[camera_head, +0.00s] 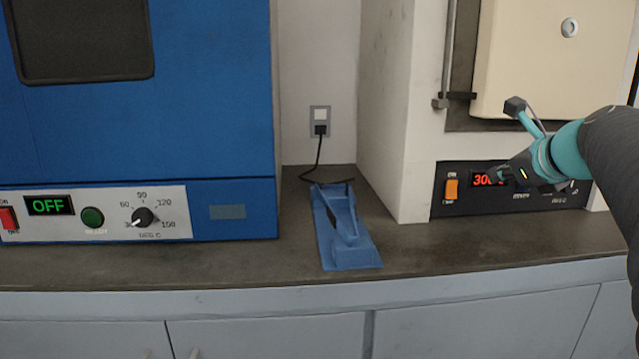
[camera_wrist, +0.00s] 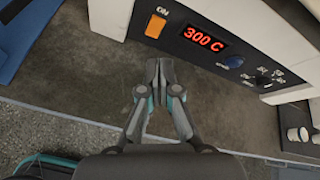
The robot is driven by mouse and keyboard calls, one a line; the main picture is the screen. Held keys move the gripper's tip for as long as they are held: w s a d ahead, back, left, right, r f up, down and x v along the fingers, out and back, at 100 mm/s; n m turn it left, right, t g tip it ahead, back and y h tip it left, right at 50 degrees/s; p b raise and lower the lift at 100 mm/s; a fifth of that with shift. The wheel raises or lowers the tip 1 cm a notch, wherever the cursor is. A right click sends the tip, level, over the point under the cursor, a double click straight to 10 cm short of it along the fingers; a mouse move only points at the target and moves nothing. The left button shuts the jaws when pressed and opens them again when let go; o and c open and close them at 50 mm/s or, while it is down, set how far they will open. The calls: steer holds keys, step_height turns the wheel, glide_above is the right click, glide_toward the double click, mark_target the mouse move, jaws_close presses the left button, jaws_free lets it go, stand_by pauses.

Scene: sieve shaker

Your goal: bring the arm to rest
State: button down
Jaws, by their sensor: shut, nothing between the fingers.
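My gripper (camera_head: 500,176) is at the right in the head view, in front of the control panel of a white furnace (camera_head: 393,120). In the wrist view my gripper (camera_wrist: 159,68) has its fingertips together, with nothing between them. It is over the dark worktop, just short of the panel. The panel display (camera_wrist: 205,41) reads 300 C, and an orange switch (camera_wrist: 155,26) is to its left. In the head view my gripper partly covers the display and the knobs. Whether it touches the panel cannot be told.
A blue oven (camera_head: 200,120) stands at the left, its display (camera_head: 48,205) reading OFF. A blue device (camera_head: 345,245) sits on the worktop between the ovens, near a wall socket (camera_head: 320,121) with a black cord. Small cups (camera_wrist: 297,134) stand at the right in the wrist view.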

steer(key=s+f+n, duration=0.1)
steer(key=f+n, duration=0.1)
steer(key=s+f+n+g, duration=0.1)
steer(key=f+n, duration=0.2)
steer(key=s+f+n+g, duration=0.1)
steer(key=f+n, duration=0.1)
steer(key=f, duration=0.1)
steer(key=shift+s+a+f, duration=0.15)
steer(key=shift+s+a, duration=0.1)
steer(key=shift+a, duration=0.1)
steer(key=s+a+f+n+g, duration=0.4)
steer(key=s+a+f+n, duration=1.3)
steer(key=n, duration=0.6)
steer(key=s+a, duration=0.2)
steer(key=s, duration=0.1)
steer(key=shift+f+g, duration=0.25)
steer(key=shift+g, duration=0.15)
